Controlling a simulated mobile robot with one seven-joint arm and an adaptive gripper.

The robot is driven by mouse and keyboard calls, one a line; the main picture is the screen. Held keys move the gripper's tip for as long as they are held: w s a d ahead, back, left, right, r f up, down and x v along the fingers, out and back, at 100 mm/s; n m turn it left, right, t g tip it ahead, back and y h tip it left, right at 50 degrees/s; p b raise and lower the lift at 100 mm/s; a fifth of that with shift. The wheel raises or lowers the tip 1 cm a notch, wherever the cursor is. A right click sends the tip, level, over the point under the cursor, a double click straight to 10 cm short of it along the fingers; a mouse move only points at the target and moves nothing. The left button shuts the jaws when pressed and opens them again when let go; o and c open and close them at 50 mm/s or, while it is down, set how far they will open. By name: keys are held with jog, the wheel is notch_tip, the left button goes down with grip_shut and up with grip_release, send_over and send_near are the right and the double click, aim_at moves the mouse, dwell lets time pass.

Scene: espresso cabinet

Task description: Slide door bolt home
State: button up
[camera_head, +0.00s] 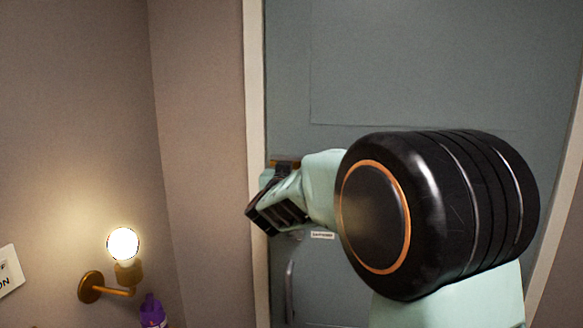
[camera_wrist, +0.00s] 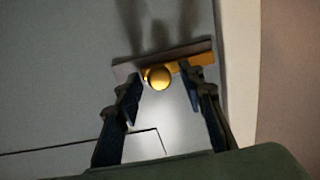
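The door bolt shows in the wrist view as a round brass knob (camera_wrist: 159,78) in front of a brass and grey bar (camera_wrist: 200,59) on the door. My gripper (camera_wrist: 161,75) is open, with one dark finger on each side of the knob. The fingers look apart from the knob, though the depth gap is hard to judge. In the head view, a sliver of the brass bolt (camera_head: 287,162) shows at the door's left edge. My arm hides most of the bolt and the fingers there.
The grey-blue door (camera_head: 420,65) is framed by a pale door frame (camera_head: 255,100). A small label (camera_head: 322,235) sits below the bolt. A lit wall lamp (camera_head: 123,244) and a purple bottle (camera_head: 152,312) are at the lower left.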

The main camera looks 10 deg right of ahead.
grip_shut()
